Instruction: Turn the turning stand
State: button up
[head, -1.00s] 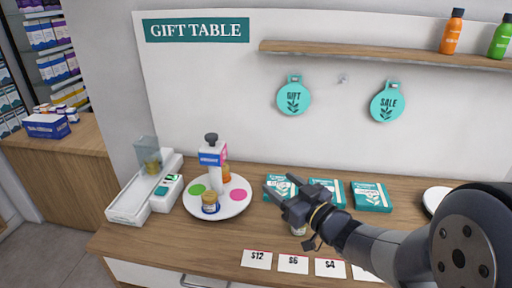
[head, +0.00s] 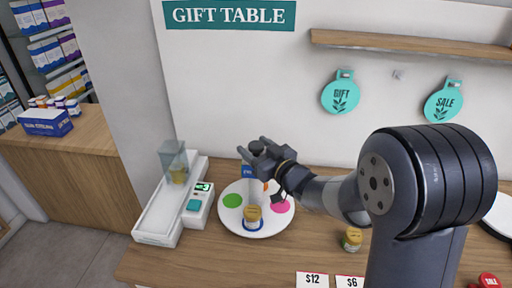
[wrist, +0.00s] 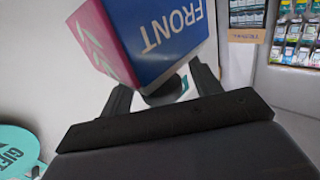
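The turning stand is a white round plate (head: 232,221) with a green dot, a pink dot and a post with a sign block (head: 247,171) and a dark knob (head: 256,147) on top. A jar with a tan lid (head: 252,214) stands at the plate's front; an orange item shows partly behind the post. My gripper (head: 255,148) is at the top of the post, its fingers on either side of the knob. In the wrist view the blue and pink block (wrist: 160,35) reads FRONT upside down, and the knob (wrist: 165,93) lies between the parted fingers, apparently with gaps.
A white scale (head: 172,205) with a clear box stands left of the plate. A second jar (head: 352,240) and price cards (head: 312,280) are on the counter to the right.

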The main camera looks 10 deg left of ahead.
grip_shut()
dwell(0.4)
